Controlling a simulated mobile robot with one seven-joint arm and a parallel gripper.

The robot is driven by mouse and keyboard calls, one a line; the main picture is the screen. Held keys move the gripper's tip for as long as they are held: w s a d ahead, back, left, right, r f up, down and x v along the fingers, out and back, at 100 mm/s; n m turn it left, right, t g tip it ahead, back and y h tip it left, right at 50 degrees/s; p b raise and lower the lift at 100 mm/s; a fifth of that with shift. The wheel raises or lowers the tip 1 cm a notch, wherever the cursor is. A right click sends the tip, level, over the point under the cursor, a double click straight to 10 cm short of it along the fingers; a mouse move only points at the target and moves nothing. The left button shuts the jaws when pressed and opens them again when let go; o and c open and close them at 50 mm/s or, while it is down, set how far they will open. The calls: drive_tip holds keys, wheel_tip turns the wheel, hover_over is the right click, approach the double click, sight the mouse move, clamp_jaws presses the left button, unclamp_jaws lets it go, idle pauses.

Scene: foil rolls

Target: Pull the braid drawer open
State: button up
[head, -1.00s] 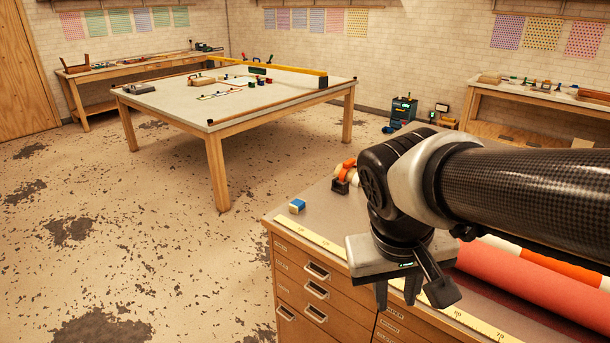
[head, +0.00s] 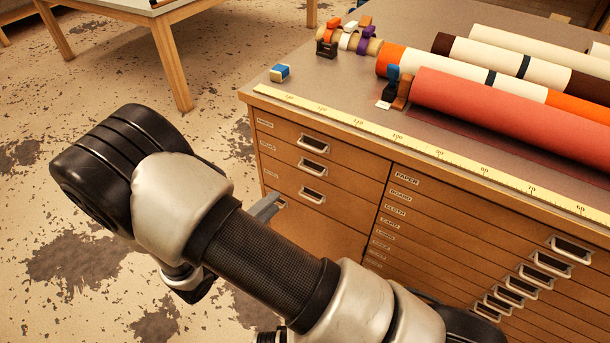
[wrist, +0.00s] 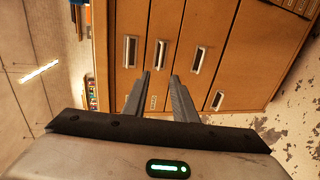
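The wooden drawer cabinet (head: 330,225) stands at the right in the head view. Its left column has wide drawers with metal pull handles (head: 313,143) and small labels too small to read, so I cannot tell which is the braid drawer. The drawers I see look shut. In the wrist view my gripper (wrist: 160,76) is open and empty, its two fingers apart and pointing at the drawer fronts. One drawer handle (wrist: 160,53) lies just beyond the fingertips, in line with the gap; I cannot tell if they touch. In the head view my arm hides most of the gripper.
On the cabinet top lie a red roll (head: 510,115), several other rolls, a yellow ruler (head: 400,140) along the front edge and a blue-and-white block (head: 279,72). A worktable (head: 170,50) stands behind. The floor left of the cabinet is clear.

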drive_tip(key=b+x, duration=0.1)
drive_tip(key=x, duration=1.6)
drive_tip(key=shift+w+f, duration=0.2)
drive_tip(key=shift+f, duration=0.05)
clamp_jaws()
idle(0.6)
